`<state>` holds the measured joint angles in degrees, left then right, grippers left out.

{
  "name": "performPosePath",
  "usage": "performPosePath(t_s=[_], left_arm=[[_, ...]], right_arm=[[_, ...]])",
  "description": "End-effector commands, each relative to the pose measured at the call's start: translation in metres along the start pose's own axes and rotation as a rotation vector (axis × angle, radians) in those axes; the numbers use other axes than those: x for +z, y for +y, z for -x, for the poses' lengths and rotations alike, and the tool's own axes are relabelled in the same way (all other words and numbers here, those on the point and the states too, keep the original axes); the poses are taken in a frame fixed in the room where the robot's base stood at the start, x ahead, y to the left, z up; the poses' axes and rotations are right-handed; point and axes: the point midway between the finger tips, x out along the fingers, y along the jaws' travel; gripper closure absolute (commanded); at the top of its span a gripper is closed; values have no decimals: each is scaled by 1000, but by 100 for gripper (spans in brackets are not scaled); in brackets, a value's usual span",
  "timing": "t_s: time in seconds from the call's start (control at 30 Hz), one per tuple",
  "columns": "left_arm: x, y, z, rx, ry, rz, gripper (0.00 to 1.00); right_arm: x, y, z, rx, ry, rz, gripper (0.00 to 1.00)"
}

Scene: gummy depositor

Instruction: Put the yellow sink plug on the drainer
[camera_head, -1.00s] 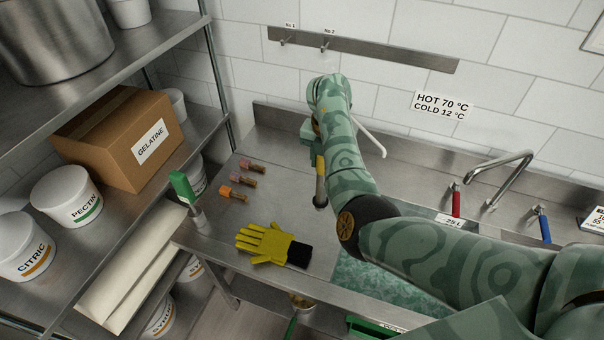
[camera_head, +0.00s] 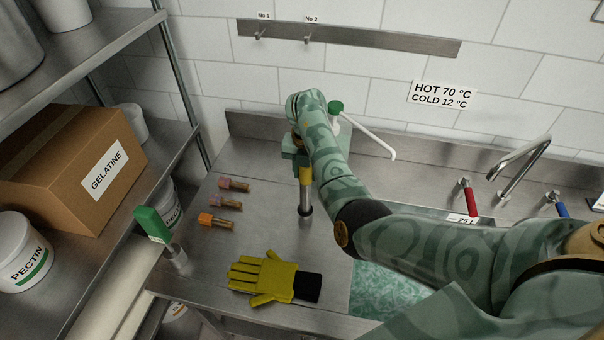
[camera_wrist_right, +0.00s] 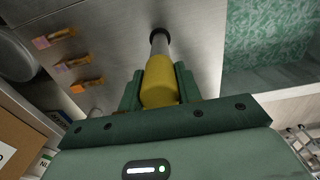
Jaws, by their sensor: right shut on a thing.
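The yellow sink plug (camera_head: 306,182) is a tube with a yellow upper part, a steel lower part and a dark end. It is roughly upright over the bare steel drainer (camera_head: 262,228), left of the sink. I cannot tell if its dark end touches the drainer. My right gripper (camera_head: 302,160) is shut on the yellow part. In the right wrist view the plug (camera_wrist_right: 160,78) sits between the fingers (camera_wrist_right: 158,90), its dark end pointing away over the steel. My left gripper is out of view.
A yellow glove (camera_head: 270,278) lies at the drainer's front. Several small coloured-ended pieces, one orange (camera_head: 216,221), lie left of the plug. A green-handled tool (camera_head: 153,225) stands at the left edge. The sink with green water (camera_head: 385,290) is right. A white-spouted pump (camera_head: 362,132) is behind.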

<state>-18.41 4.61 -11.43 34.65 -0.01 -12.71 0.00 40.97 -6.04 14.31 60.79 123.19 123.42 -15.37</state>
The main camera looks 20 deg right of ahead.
Motion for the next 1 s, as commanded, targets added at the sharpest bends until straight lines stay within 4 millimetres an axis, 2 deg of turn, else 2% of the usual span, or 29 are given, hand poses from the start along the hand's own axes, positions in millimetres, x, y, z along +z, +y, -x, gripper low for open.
performPosePath(t_s=[0.03,0.07,0.1,0.13,0.2,0.27,0.47,0.57,0.8,1.0], left_arm=[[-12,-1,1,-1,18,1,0],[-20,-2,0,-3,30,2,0],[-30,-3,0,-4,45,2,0],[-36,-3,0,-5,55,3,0],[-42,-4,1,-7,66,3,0],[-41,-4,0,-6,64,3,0],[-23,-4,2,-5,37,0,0],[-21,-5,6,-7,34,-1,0],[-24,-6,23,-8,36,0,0],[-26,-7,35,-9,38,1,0]], right_arm=[[-1,0,0,-2,2,0,100],[-1,-1,0,-3,3,0,60],[-1,-1,0,-3,3,0,49],[-1,-1,0,-3,3,0,44],[-1,-1,0,-3,3,0,44],[-1,-1,0,-3,2,0,44],[-1,-1,4,-3,1,0,44],[-1,0,18,-1,-1,0,44],[0,0,76,0,-2,-1,44],[-1,0,111,-2,0,0,44]])
